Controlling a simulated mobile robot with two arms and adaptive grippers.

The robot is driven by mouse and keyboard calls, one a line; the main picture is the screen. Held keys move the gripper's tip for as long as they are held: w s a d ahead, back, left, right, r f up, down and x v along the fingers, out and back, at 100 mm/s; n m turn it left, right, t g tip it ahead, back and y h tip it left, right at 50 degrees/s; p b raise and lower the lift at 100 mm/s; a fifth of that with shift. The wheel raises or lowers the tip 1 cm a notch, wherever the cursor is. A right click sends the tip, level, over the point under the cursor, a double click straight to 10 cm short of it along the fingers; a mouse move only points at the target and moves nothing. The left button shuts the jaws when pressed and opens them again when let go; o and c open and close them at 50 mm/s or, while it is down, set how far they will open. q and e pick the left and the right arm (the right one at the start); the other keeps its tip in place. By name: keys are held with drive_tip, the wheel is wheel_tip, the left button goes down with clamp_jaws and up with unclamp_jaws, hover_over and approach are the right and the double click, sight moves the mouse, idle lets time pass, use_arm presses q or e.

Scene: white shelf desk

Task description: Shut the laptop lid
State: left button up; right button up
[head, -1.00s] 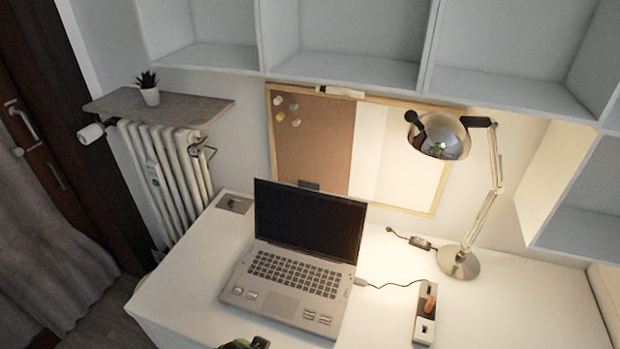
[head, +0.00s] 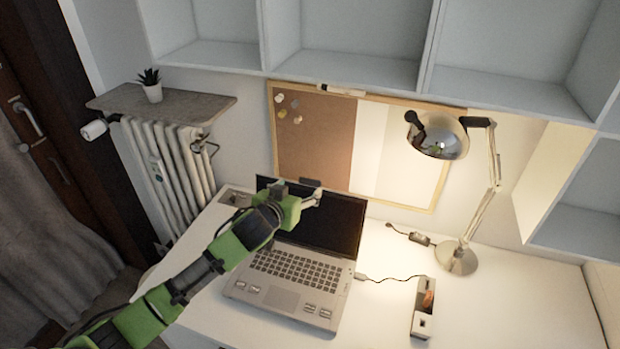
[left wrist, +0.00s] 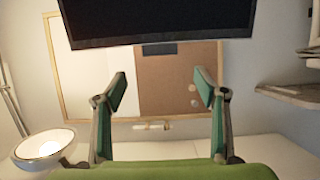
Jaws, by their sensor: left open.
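The grey laptop (head: 290,279) sits on the white desk with its lid (head: 335,222) raised and its dark screen facing me. Part of the lid and screen is hidden behind my left gripper (head: 313,190). That gripper is at the top edge of the lid in the head view, with its arm reaching in from the lower left. In the left wrist view the gripper (left wrist: 160,88) is open, with nothing between its fingers. The dark lid (left wrist: 158,20) shows there at the top of the picture, beyond the fingertips. I cannot tell whether the gripper touches it.
A desk lamp (head: 458,258) stands right of the laptop. A small holder (head: 423,308) and a cable are on the desk's right side. A corkboard (head: 325,150) is on the wall behind, under white shelves (head: 345,75).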

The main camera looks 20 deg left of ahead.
sight(310, 179)
use_arm(q)
drive_tip(key=p+x, duration=0.1)
drive_tip(key=x, duration=1)
use_arm(e)
drive_tip(key=shift+r, duration=0.85)
